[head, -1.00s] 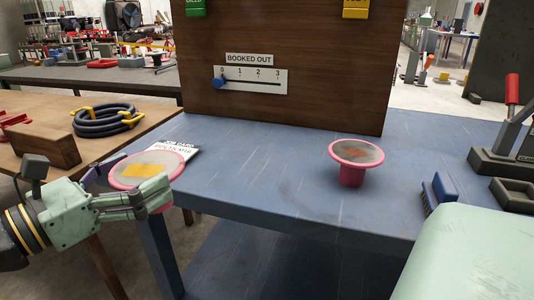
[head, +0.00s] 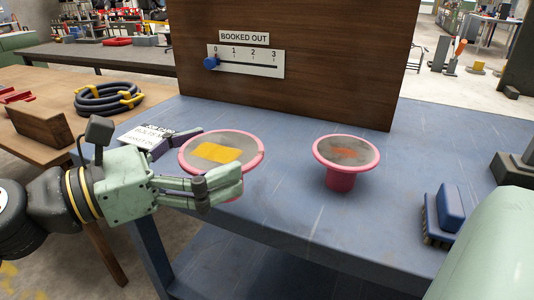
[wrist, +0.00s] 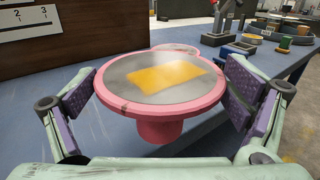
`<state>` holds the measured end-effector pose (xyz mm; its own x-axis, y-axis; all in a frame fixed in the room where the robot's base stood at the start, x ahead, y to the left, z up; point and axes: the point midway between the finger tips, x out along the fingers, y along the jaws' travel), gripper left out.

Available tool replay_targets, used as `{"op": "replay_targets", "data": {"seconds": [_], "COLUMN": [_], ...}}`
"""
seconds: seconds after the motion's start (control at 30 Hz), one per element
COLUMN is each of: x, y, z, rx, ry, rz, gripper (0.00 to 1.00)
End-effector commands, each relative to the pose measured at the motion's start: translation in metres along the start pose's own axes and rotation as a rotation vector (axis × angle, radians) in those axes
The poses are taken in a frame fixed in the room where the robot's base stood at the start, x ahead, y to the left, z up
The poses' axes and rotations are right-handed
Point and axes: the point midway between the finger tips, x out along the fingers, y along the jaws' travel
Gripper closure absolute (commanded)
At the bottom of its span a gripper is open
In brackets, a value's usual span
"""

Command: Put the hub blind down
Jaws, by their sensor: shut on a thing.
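A pink flanged spool with a grey top and a yellow patch (head: 216,153) is in my gripper (head: 217,160), near the front left of the blue bench (head: 285,215). In the wrist view my gripper's two purple-padded fingers stand on either side of its wide upper flange (wrist: 160,109). It is roughly upright, hub downward. I cannot tell whether its base touches the bench. A second pink spool with an orange-red patch (head: 340,178) stands upright on the bench to the right. Which one is called the hub blind is not marked.
A "BOOKED OUT" scale with a blue slider (head: 210,63) is on the brown board (head: 330,95) behind. A white printed card (head: 148,137) lies behind my gripper. A blue brush (head: 443,213) lies at right. Bare bench lies between the second spool and the brush.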

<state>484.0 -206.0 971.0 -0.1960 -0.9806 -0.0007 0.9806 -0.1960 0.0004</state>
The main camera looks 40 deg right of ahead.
Motion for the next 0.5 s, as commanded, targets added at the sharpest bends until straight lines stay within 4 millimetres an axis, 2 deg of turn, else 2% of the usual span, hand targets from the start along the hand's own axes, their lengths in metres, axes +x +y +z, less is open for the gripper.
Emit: {"op": "replay_targets", "data": {"seconds": [0.17, 0.5], "x": [0.019, 0.078], "y": [0.016, 0.069], "z": [0.001, -0.006], "rx": [-0.003, -0.003], "ry": [0.0, -0.001], "rz": [-0.003, -0.002], "gripper": [0.67, 0.67]}}
